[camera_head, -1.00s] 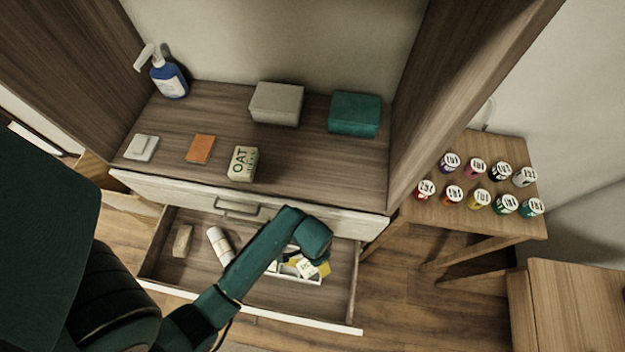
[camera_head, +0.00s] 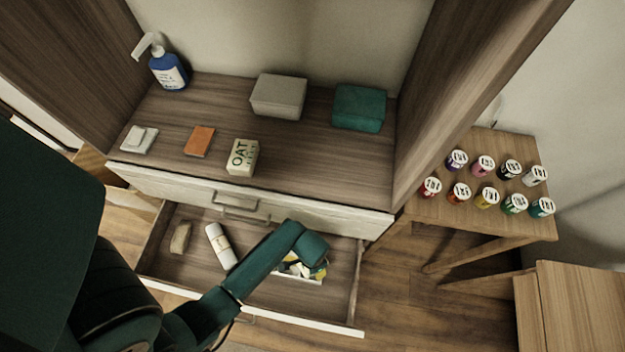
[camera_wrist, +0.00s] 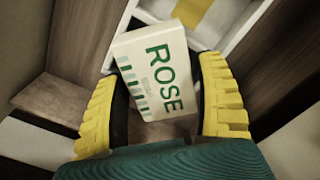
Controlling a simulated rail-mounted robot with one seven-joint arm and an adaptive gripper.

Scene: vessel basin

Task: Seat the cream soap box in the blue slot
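A cream box with green lettering "ROSE" (camera_wrist: 158,72) lies between the two yellow fingers of my gripper (camera_wrist: 163,95) in the wrist view. It is turned slightly relative to the fingers, which flank its sides closely. Whether both pads touch it is unclear. In the head view my gripper (camera_head: 312,270) is low over the white tray in the open drawer, largely hidden by my arm. Another cream box, lettered "OAT" (camera_head: 242,157), stands on the shelf near its front edge. I cannot make out a blue slot in either view.
The open drawer (camera_head: 200,275) also holds a tan block (camera_head: 181,238) and a white cylinder (camera_head: 220,246). The white tray (camera_wrist: 228,22) has dividers and a yellow piece. The shelf bears a pump bottle (camera_head: 168,72), a grey box (camera_head: 278,96) and a green box (camera_head: 358,108).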

